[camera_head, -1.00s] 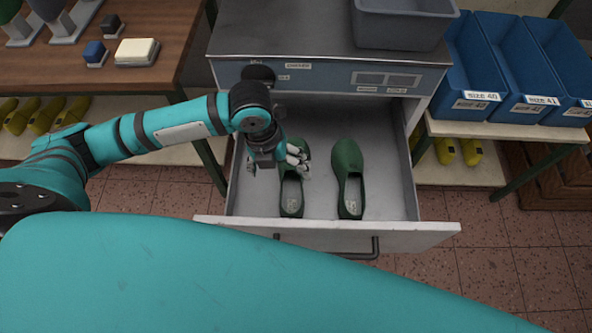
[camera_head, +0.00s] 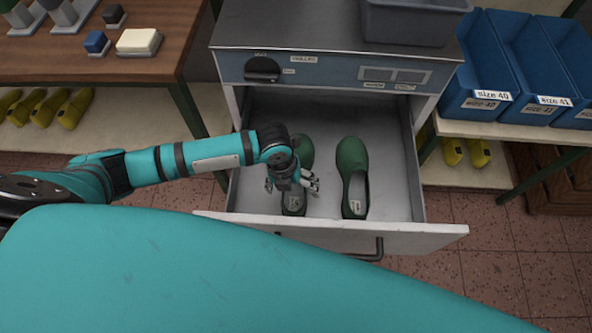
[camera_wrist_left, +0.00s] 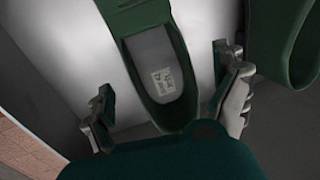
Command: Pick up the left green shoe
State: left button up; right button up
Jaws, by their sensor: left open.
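Two green shoes lie side by side in the open drawer, toes toward the cabinet. The left green shoe (camera_head: 304,150) is partly hidden by my left gripper (camera_head: 293,188), which is over its heel half. In the left wrist view, this shoe (camera_wrist_left: 181,104) shows its opening and a pale insole label. My left gripper (camera_wrist_left: 165,108) is open there, one finger on each side of the shoe's heel, with gaps to both sides. The right green shoe (camera_head: 352,160) lies apart to the right, and part of it (camera_wrist_left: 286,50) shows in the left wrist view. My right gripper is not seen.
The drawer (camera_head: 395,190) has raised walls and a front panel with a handle (camera_head: 375,250). The grey cabinet (camera_head: 330,68) stands above it. Blue bins (camera_head: 480,75) are at the right, a wooden table (camera_head: 60,60) at the left. Bare drawer floor lies right of the shoes.

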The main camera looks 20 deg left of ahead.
aim_at(293, 195)
pick_arm(q)
notch_tip(293, 195, down, 5)
jog(key=shift+w+d+r, duration=0.15)
jog(key=shift+r, duration=0.05)
jog(key=c, duration=1.6)
